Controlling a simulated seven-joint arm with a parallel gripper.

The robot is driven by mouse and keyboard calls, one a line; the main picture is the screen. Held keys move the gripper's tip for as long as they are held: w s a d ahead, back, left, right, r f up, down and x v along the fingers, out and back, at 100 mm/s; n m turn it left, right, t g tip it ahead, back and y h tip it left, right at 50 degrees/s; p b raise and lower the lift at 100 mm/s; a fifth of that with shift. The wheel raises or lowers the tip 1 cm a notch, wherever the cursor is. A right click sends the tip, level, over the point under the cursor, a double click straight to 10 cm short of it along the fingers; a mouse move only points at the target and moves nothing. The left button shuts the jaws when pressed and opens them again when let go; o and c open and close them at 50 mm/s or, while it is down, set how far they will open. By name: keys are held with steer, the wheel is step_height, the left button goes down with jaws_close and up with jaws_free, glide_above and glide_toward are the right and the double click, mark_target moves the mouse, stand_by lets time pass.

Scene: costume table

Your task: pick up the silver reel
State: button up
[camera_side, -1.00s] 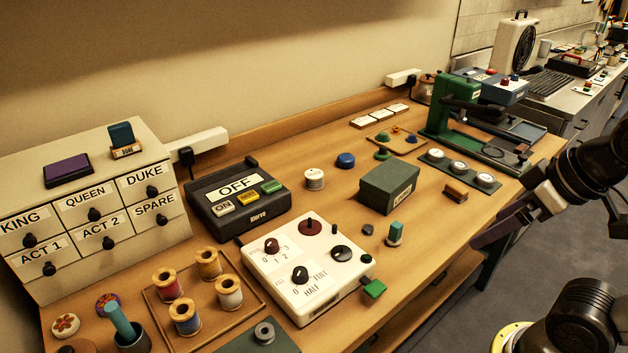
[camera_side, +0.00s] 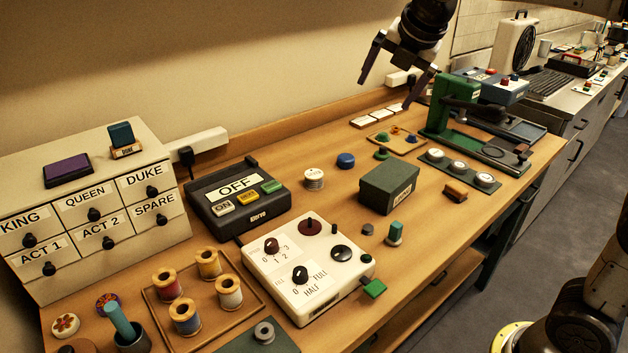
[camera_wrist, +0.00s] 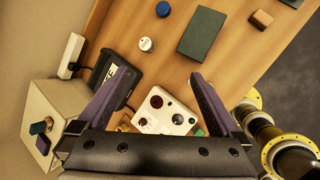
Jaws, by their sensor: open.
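In the side view, a wooden reel wound with silver-white thread (camera_side: 229,293) stands upright at the right of a square wooden tray (camera_side: 250,312). Red (camera_side: 167,284), gold (camera_side: 208,264) and blue (camera_side: 185,317) reels share the tray. My gripper (camera_side: 390,92) is open and empty, high above the back of the table, far to the right of the reels. In the wrist view, its two purple fingers (camera_wrist: 153,77) are spread wide with nothing between them. The reel tray is mostly hidden behind my gripper there.
A white control box (camera_side: 310,265) stands right of the tray, with the black OFF switch box (camera_side: 238,195) behind. A pale ribbed cylinder (camera_side: 314,179) and dark green box (camera_side: 389,187) are farther back. Labelled drawers (camera_side: 90,205) are left; a cup (camera_side: 132,338) stands near the tray.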

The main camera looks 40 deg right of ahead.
steer(key=w+f+n, duration=0.3)
steer(key=w, duration=0.5)
steer(key=n+g, duration=0.2)
steer(key=g, duration=0.1)
glide_above(314, 174)
steer(key=s+a, duration=0.3)
steer(key=s, duration=0.1)
step_height(314, 174, down, 15)
steer(key=shift+h, duration=0.3)
steer(key=x, duration=0.8)
steer(key=shift+w+a+f, duration=0.1)
steer(key=shift+f, duration=0.1)
steer(key=shift+x, duration=2.8)
steer(key=shift+w, duration=0.15)
steer(key=shift+c, duration=0.3)
steer(key=shift+r, duration=0.1)
steer(key=c, duration=1.4)
